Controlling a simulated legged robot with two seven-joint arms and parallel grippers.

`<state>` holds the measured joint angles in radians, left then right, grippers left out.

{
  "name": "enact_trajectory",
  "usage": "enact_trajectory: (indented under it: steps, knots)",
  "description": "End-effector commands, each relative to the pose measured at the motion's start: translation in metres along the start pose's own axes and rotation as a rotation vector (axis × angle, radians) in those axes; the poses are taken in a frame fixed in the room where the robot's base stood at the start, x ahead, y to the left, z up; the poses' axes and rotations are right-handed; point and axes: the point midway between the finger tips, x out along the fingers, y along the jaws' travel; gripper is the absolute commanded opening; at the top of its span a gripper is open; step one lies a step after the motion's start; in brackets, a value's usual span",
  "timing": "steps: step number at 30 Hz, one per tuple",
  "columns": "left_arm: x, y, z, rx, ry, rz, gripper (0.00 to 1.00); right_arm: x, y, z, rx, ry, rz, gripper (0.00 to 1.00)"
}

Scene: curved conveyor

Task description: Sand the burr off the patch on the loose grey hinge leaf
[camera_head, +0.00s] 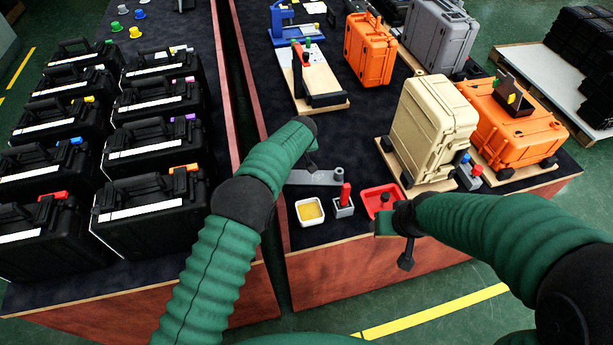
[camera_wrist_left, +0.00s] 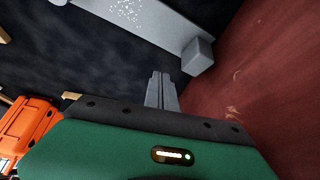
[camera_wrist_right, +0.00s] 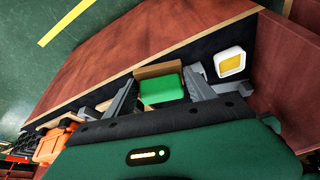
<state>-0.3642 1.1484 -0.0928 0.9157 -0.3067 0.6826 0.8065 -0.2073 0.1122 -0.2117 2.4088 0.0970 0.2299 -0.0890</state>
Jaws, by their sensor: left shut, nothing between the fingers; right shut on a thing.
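The grey hinge leaf (camera_head: 312,178) lies on the dark table top near its front edge. In the left wrist view the leaf (camera_wrist_left: 165,22) shows a white speckled patch (camera_wrist_left: 128,10) and a raised grey block at one end. My left gripper (camera_wrist_left: 160,74) is shut and empty, pointing down beside the leaf; I cannot tell whether it touches. My right gripper (camera_wrist_right: 162,88) is shut on a green block (camera_wrist_right: 162,91) with a brown face (camera_wrist_right: 160,69). In the head view that hand is near the table's front edge, right of the leaf.
A white dish with yellow contents (camera_head: 310,212), a small grey holder with a red handle (camera_head: 344,205) and a red tray (camera_head: 369,203) stand along the front edge. A beige case (camera_head: 430,130) stands behind the tray. Black cases (camera_head: 150,215) fill the left table.

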Motion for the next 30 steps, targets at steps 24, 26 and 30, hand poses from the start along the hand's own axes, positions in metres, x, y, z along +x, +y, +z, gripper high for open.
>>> enact_trajectory:
  steps: [24, 26, 30]
  knots:
    - [0.015, 0.001, 0.009, 0.001, 0.0, -0.001, 0.0, 0.011, 0.001, 0.004, 0.001, 0.001, -0.001, 0.31]
    - [0.016, 0.001, 0.009, 0.001, 0.0, -0.001, 0.0, 0.012, 0.001, 0.005, 0.001, 0.001, -0.001, 0.31]
    - [0.019, 0.001, 0.011, 0.001, 0.0, -0.001, 0.0, 0.013, 0.001, 0.005, 0.001, 0.001, -0.001, 0.31]
